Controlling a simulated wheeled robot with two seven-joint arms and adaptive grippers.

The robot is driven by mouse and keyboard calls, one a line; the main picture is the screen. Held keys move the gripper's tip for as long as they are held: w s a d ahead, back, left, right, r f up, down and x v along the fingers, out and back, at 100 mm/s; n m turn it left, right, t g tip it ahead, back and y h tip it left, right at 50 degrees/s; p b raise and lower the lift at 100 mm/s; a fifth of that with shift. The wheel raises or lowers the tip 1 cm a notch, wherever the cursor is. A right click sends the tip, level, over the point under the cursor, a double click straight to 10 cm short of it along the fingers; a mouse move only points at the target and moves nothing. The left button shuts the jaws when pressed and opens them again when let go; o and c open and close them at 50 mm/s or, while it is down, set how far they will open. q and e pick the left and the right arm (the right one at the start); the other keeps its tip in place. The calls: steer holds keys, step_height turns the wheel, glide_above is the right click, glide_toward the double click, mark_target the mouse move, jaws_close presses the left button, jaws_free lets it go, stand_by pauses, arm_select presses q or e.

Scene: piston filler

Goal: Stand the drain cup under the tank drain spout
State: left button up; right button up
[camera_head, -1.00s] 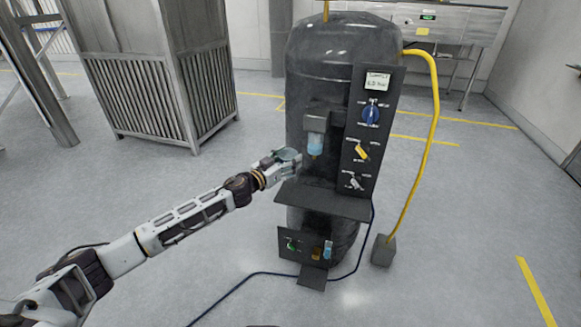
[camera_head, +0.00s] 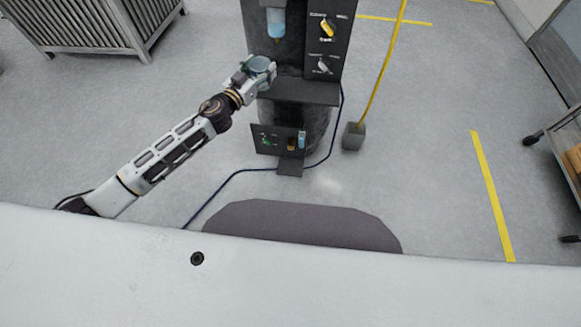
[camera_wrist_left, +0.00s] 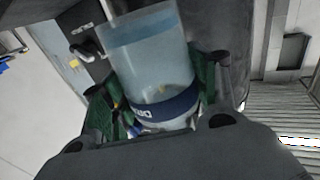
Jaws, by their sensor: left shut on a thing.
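The drain cup (camera_head: 262,64) is in my left gripper (camera_head: 252,73), beside the left edge of the tank's dark shelf. In the left wrist view the cup (camera_wrist_left: 148,62) is clear and bluish, with a dark blue lettered band. The green-padded fingers of the left gripper (camera_wrist_left: 160,95) are shut around it. The lower panel (camera_head: 266,139) on the tank front has a green mark, a small amber part (camera_head: 291,144) and a blue part (camera_head: 302,140). Which is the drain spout I cannot tell. The gripper is above and left of this panel. My right gripper is not in view.
The dark shelf (camera_head: 305,93) juts out above the lower panel. A small dark ledge (camera_head: 290,169) sticks out below it. A blue hose (camera_head: 228,182) crosses the floor, and a yellow hose (camera_head: 378,80) runs to a grey block (camera_head: 353,137). A cart (camera_head: 566,150) stands at the right.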

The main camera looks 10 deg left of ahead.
arm_select(q)
steer(key=s+a+f+n+y, duration=0.2)
steer(key=s+f+y, duration=0.1)
steer(key=s, duration=0.3)
steer(key=s+a+f+n+t+y, duration=0.1)
steer(key=s+a+f+n+y, duration=0.1)
steer(key=s, duration=0.5)
steer(key=shift+a+f+y, duration=0.35)
steer(key=shift+f+y, duration=0.15)
steer(key=shift+y, duration=0.4)
